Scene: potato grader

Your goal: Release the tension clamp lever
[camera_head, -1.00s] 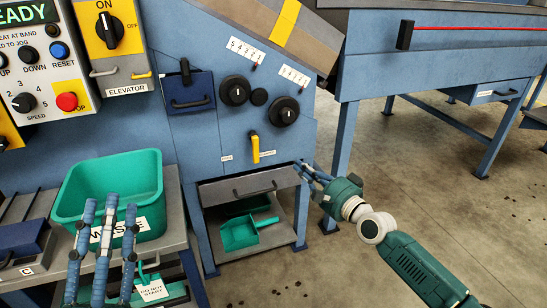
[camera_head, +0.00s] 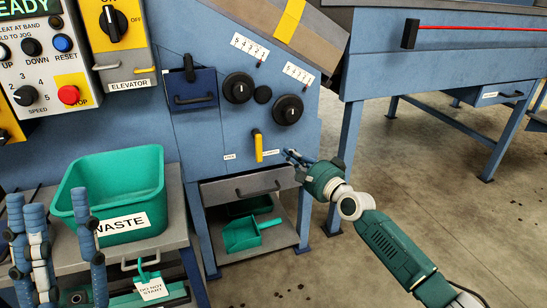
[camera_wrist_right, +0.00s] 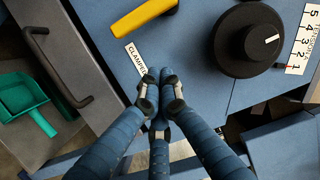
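The yellow clamp lever (camera_head: 258,150) hangs downward from a dark pivot on the blue machine panel, between two small white labels. In the right wrist view the lever (camera_wrist_right: 143,18) is at the top, above the CLAMPED label (camera_wrist_right: 136,59). My right gripper (camera_head: 288,154) is just right of the lever and a little below its tip, apart from it. In the right wrist view its fingertips (camera_wrist_right: 160,80) are together and empty, close to the CLAMPED label. My left gripper (camera_head: 52,205) is at the lower left, fingers spread and empty, in front of the table with the waste bin.
Two black dials (camera_head: 288,109) with number scales sit above the lever; one dial also shows in the right wrist view (camera_wrist_right: 250,40). A handled drawer (camera_head: 225,187) and a green scoop (camera_head: 242,235) are below. The green WASTE bin (camera_head: 140,222) stands left.

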